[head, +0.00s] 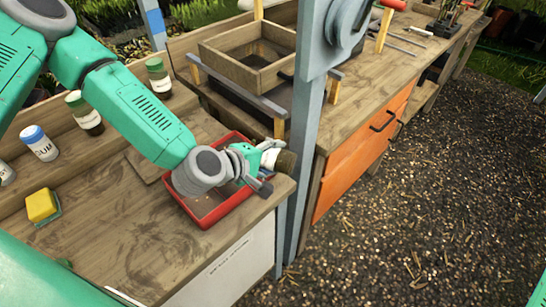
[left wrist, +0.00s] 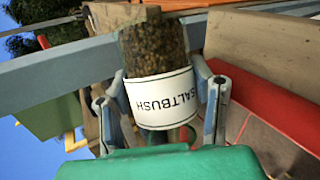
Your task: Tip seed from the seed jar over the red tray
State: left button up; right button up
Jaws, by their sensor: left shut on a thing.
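The seed jar (head: 286,162) is a clear jar of brown seed, and its white label reads SALTBUSH in the left wrist view (left wrist: 165,98). My left gripper (head: 266,167) is shut on the jar, with one finger on each side of the label. In the head view the jar lies tilted well over, its dark end pointing right. It is above and at the right end of the red tray (head: 206,222). The tray sits on the wooden bench, partly hidden by my left arm. No falling seed shows. My right gripper is not in view.
Several labelled jars stand at the back left, one with a blue lid (head: 39,142). A yellow sponge (head: 41,206) lies at the left. A grey post (head: 309,120) rises close right of the jar. A wooden sieve frame (head: 250,66) is behind. The front bench top is clear.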

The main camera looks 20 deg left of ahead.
pick_arm(q)
jog(key=shift+r+m+y+p, duration=0.2)
jog(key=shift+m+y+p, duration=0.25)
jog(key=shift+p, duration=0.75)
jog(key=shift+f+y+p, duration=0.1)
jog(key=shift+y+p, duration=0.2)
jog(key=shift+y, duration=0.05)
jog(key=shift+f, duration=0.1)
